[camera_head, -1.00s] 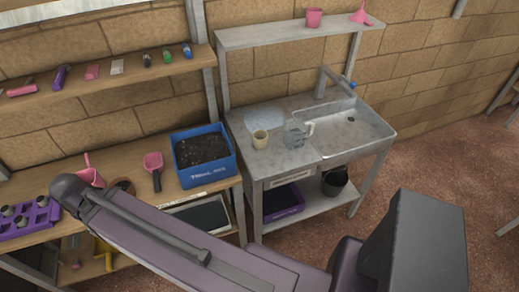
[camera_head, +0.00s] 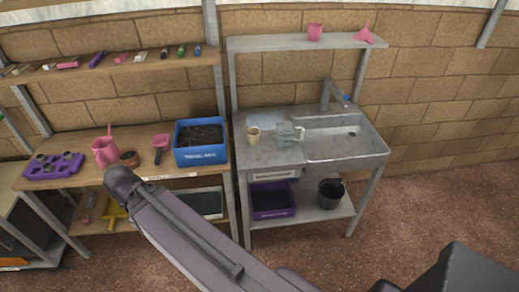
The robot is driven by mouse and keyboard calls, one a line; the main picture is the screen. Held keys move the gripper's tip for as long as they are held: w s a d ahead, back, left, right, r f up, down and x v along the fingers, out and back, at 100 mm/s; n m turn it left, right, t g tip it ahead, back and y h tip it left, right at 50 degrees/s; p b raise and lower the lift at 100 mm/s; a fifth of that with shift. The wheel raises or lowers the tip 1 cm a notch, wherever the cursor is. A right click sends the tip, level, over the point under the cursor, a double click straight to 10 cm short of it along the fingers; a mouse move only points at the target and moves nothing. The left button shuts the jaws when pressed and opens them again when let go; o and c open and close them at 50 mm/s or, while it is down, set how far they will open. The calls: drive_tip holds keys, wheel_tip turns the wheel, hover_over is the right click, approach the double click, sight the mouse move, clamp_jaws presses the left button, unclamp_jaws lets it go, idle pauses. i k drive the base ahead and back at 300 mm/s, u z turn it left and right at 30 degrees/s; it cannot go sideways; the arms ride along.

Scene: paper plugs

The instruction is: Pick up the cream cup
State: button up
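A purple-grey link of my arm reaches across the lower middle of the view, below and in front of the bench, apart from the cup. My gripper cannot be made out in this view.
The sink basin (camera_head: 345,142) and tap (camera_head: 330,95) are right of the jug. A blue soil box (camera_head: 201,156) stands on the wooden bench (camera_head: 180,181) to the left. A shelf (camera_head: 275,43) hangs above the sink. Reddish floor at the right is open.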

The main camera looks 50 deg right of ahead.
sight(253, 137)
drive_tip(key=k, duration=0.95)
drive_tip(key=z, duration=2.1)
drive_tip(key=i, duration=0.7)
drive_tip(key=u, duration=0.2)
